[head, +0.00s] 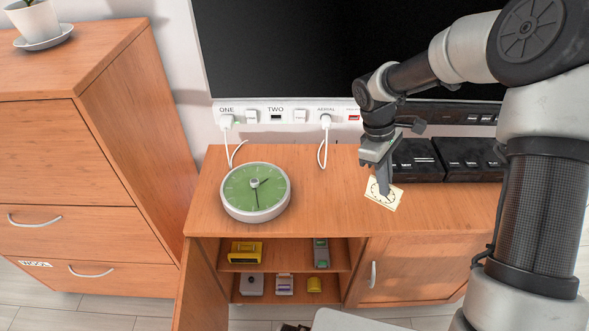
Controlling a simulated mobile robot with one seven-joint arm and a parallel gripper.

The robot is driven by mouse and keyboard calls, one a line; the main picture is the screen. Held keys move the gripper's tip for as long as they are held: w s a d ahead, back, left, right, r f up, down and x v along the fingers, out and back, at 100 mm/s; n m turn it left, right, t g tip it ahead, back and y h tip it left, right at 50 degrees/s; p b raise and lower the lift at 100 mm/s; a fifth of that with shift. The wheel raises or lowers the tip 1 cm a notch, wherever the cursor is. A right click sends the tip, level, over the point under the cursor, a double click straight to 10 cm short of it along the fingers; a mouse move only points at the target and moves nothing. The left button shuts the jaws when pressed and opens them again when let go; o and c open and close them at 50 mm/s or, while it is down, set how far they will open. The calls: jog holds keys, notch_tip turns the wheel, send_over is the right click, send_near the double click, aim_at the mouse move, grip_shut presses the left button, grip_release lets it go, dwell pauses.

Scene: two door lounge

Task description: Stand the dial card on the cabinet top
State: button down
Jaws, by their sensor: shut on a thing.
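The dial card (382,198) is a small cream card with a dark round dial drawn on it. My gripper (384,184) is shut on its upper edge and points down over the right part of the cabinet top (330,205). The card's face shows toward the camera, and the card looks tilted. I cannot tell whether its lower edge touches the cabinet top. The gripper hides a small part of the card.
A round green clock (255,192) lies on the cabinet top at left. Black boxes (415,160) stand behind the gripper at right. White plugs and cords (325,125) hang from the wall strip. The cabinet's left door (200,290) is open, showing shelves with small items. The middle of the top is clear.

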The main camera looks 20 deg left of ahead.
jog(key=a+r+n+t+p, duration=0.1)
jog(key=a+n+t+p, duration=0.1)
jog(key=a+n+p, duration=0.4)
jog(key=shift+n, duration=0.8)
jog(key=f, duration=0.6)
jog(key=a+f+b, duration=0.1)
jog(key=f, duration=0.2)
jog(key=shift+w+f, duration=0.15)
jog(key=shift+f, duration=0.05)
jog(key=shift+f, duration=0.1)
jog(key=shift+f, duration=0.15)
jog(key=c, duration=1.9)
grip_release()
jog(key=shift+c, duration=0.2)
